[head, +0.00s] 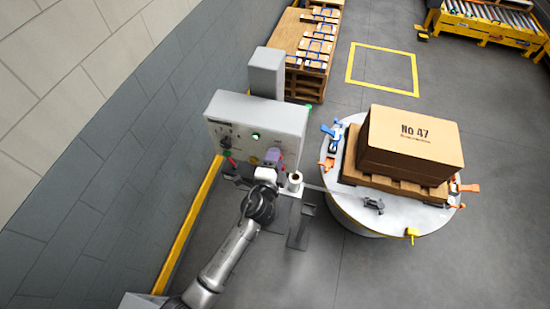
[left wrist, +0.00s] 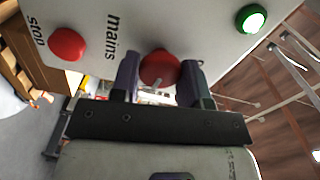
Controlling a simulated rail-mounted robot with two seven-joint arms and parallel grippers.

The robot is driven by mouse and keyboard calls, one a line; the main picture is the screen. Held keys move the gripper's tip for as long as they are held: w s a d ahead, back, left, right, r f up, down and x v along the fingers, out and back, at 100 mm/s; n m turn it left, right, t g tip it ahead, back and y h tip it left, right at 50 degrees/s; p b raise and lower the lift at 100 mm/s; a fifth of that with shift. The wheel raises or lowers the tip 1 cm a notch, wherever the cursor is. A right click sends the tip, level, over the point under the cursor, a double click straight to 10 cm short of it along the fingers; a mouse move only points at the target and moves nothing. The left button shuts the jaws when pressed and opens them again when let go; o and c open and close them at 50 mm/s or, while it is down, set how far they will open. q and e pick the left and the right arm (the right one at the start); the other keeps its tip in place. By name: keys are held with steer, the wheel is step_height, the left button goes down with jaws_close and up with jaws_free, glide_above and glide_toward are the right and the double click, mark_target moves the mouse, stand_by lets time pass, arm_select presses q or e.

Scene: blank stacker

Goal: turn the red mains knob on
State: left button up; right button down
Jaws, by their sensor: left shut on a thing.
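The red mains knob (left wrist: 159,68) is round and sits on the pale panel under the word "mains" in the left wrist view. My left gripper (head: 274,155) is at the front of the grey control box (head: 240,112) in the head view. In the left wrist view its two purple-grey fingers stand on either side of the knob, shut on it. The gripper hides the knob in the head view. A green lamp (left wrist: 250,19) is lit on the panel. My right gripper is not in view.
A red stop button (left wrist: 67,44) is beside the knob on the panel. A round table (head: 350,205) with clamps and a carton (head: 412,145) stands to the right. A white cylinder (head: 295,183) is close beside my left gripper. A wall (head: 110,130) is at the left.

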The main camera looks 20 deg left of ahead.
arm_select(q)
steer(key=o, duration=0.9)
steer(key=shift+s+d+b, duration=0.15)
steer(key=shift+s+b, duration=0.15)
steer(key=shift+s, duration=2)
steer(key=shift+s+d+b, duration=0.15)
steer(key=shift+s+b, duration=0.15)
steer(key=shift+s, duration=2)
steer(key=shift+s+d+b, duration=0.15)
steer(key=shift+s+b, duration=0.15)
steer(key=shift+s, duration=2)
